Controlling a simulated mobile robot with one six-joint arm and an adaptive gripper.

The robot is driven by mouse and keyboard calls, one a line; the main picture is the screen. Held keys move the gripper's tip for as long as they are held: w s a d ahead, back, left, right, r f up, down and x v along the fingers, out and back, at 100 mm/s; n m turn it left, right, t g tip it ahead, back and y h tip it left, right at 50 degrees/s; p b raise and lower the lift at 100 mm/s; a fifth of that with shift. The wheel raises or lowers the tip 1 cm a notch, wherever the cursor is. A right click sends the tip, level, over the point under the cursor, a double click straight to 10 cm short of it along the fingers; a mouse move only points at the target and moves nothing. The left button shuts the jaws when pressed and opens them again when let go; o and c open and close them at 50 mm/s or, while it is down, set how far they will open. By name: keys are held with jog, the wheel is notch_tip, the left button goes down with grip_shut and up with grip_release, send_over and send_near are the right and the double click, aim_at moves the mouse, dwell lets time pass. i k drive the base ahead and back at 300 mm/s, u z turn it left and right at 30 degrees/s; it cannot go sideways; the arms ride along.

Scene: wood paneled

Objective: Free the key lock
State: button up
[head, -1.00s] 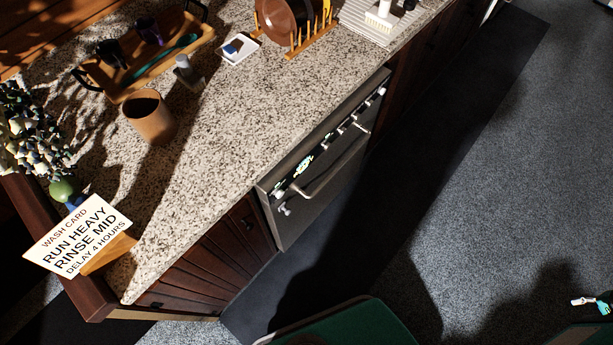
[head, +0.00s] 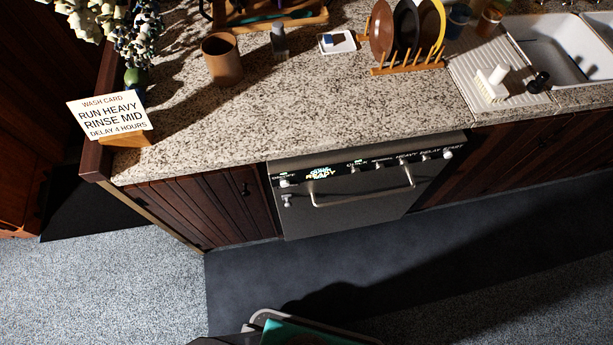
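The dishwasher (head: 350,213) is built in under the counter, its dark door closed. Its top control panel (head: 400,160) carries several small pale knobs or buttons, partly legible labels such as HEAVY, DELAY and START, and a lit display (head: 321,173) that seems to read READY. A bar handle (head: 365,200) crosses the door below the panel. A small pale fitting (head: 287,200) sits at the door's upper left; I cannot tell whether it is the key lock. The wash card (head: 112,117) reads RUN HEAVY, RINSE MID, DELAY 4 HOURS. My gripper is not in view.
A sink (head: 560,50) is at upper right.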

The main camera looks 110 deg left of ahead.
aim_at(286, 197)
jog(key=u, duration=0.25)
jog(key=i, duration=0.25)
jog(key=u, duration=3.75)
jog(key=k, duration=0.15)
jog(key=z, duration=0.2)
